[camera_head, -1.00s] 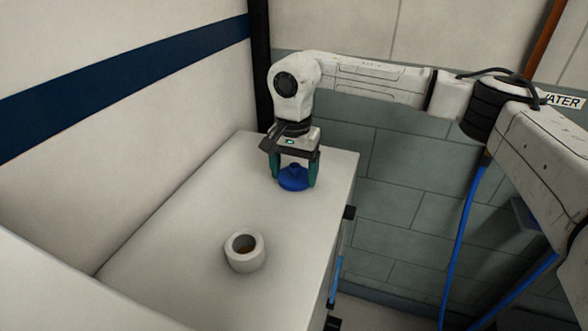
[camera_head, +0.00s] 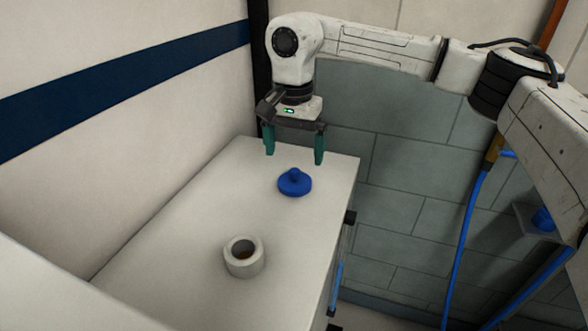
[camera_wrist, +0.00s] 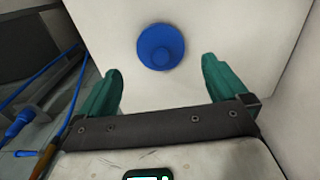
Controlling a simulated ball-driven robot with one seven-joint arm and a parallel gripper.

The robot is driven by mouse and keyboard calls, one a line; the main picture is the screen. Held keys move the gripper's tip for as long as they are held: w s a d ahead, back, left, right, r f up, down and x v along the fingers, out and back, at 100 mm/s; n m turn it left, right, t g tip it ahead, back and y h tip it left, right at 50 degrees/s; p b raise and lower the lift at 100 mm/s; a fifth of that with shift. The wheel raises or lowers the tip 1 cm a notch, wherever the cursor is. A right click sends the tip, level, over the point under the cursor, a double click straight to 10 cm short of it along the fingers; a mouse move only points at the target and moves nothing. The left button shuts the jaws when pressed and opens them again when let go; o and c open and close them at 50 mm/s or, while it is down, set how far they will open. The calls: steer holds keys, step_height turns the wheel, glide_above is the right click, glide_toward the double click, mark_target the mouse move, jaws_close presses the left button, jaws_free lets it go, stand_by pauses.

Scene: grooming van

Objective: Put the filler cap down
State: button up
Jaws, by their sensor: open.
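The blue filler cap (camera_head: 294,183) lies on the white counter top (camera_head: 190,235) near its far end, with its small knob facing up. It also shows in the wrist view (camera_wrist: 160,47), beyond the fingertips and between their lines. My gripper (camera_head: 294,158) is open and empty above the cap, with its two green fingers apart and clear of it. The open fingers also show in the wrist view (camera_wrist: 160,80).
A wall with a blue stripe (camera_head: 120,72) runs along the counter's left side. A blue hose (camera_head: 465,240) hangs at the right. The counter between cap and roll is clear.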

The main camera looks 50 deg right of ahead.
mark_target(294, 171)
step_height(294, 171, up, 5)
steer(key=shift+f, duration=0.1)
stand_by(0.7)
